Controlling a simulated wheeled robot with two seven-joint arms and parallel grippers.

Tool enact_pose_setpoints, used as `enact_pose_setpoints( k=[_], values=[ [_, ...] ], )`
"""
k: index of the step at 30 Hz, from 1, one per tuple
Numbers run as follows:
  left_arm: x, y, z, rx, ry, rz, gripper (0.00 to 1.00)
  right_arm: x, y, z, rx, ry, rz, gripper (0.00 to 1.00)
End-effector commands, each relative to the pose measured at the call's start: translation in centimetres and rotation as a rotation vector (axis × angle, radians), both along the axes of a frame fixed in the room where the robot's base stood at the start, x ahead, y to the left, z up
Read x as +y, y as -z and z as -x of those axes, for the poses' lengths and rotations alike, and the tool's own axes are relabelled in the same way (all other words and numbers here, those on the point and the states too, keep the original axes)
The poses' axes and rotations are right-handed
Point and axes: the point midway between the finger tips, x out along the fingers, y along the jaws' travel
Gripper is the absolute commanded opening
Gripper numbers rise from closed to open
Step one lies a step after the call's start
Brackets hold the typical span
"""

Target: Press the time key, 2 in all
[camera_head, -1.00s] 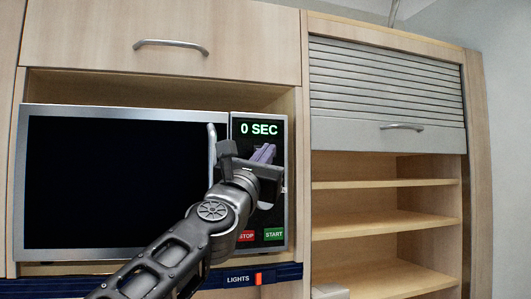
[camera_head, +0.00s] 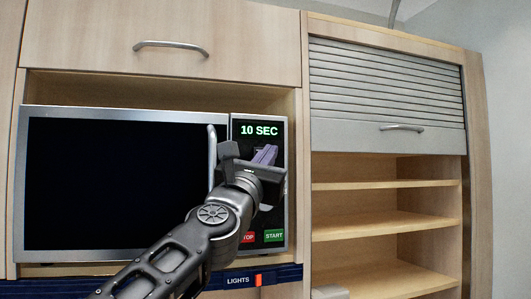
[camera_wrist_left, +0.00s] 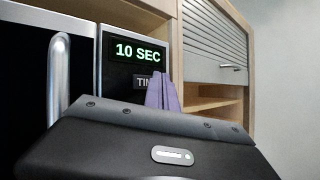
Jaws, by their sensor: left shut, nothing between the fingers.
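The microwave's control panel (camera_head: 280,215) has a display (camera_head: 259,130) that reads 10 SEC in green; it also shows in the left wrist view (camera_wrist_left: 138,53). In the wrist view the time key (camera_wrist_left: 144,82) is a dark label below the display, its right part hidden behind my fingers. In the head view my gripper covers that key. My left gripper (camera_head: 265,154) is shut and empty, its purple fingertips in front of the panel just below the display; they also show in the wrist view (camera_wrist_left: 163,90). I cannot tell whether they touch the key. My right gripper is not in view.
The red STOP key (camera_head: 249,237) and green START key (camera_head: 273,236) are low on the panel. The microwave door handle (camera_head: 212,155) stands out just left of my gripper. A lights switch (camera_head: 258,279) is below. Open shelves (camera_head: 385,222) are at the right.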

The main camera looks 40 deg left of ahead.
Motion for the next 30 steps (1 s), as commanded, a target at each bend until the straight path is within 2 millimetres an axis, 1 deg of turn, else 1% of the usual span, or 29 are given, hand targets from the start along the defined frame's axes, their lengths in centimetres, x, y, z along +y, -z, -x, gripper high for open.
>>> enact_pose_setpoints(
  k=[13,27,30],
  values=[
    [-0.4,-0.1,0.3,-0.002,0.0,0.001,0.0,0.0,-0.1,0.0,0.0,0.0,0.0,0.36],
    [-3.8,-0.2,2.7,-0.002,0.001,0.0,0.0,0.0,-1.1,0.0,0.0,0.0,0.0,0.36],
    [-4.2,0.0,2.9,0.0,0.0,-0.001,0.0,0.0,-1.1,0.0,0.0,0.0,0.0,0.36]
  ],
)
